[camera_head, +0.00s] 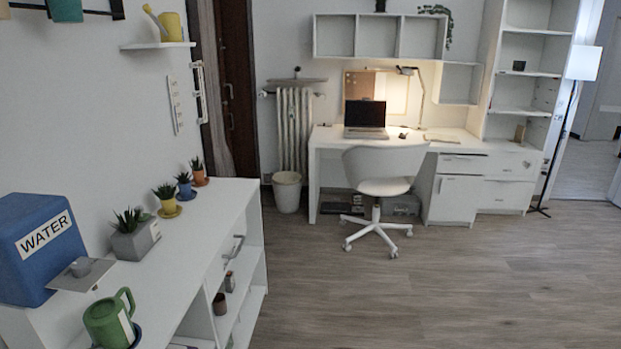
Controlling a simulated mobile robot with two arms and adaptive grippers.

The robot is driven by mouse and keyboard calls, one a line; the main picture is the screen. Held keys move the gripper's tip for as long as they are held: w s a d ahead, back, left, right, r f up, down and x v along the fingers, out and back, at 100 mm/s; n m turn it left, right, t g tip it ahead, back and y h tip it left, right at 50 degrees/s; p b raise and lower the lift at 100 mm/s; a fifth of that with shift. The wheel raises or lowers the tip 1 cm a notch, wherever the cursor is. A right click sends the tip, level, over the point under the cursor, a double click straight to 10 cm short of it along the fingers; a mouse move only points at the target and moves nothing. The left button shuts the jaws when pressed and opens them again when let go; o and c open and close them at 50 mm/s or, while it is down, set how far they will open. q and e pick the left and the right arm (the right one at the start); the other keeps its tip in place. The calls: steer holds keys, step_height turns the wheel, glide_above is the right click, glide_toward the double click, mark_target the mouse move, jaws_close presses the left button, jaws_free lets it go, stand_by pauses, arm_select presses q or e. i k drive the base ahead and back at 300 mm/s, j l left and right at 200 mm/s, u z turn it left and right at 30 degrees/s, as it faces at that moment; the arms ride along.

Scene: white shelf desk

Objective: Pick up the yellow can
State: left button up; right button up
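A yellow watering can (171,27) stands on a small white wall shelf (157,45) at the upper left. Its spout points up and to the left. Neither of my grippers is in view, so nothing is seen touching the can.
A white low cabinet (207,222) along the left wall bears a blue water box (40,262), a green can (110,318) and several potted plants. A white desk (325,140) with a laptop (366,118) and a white chair (378,168) stand at the back. The wooden floor (440,285) at right is clear.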

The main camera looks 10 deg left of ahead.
mark_target(169, 26)
steer(key=i+l+u, duration=0.1)
steer(key=i+u, duration=0.2)
steer(key=i, duration=0.2)
steer(key=i+l+u, duration=0.25)
steer(key=i, duration=0.25)
steer(key=i+l+u, duration=0.3)
steer(key=i, duration=0.15)
steer(key=j, duration=0.1)
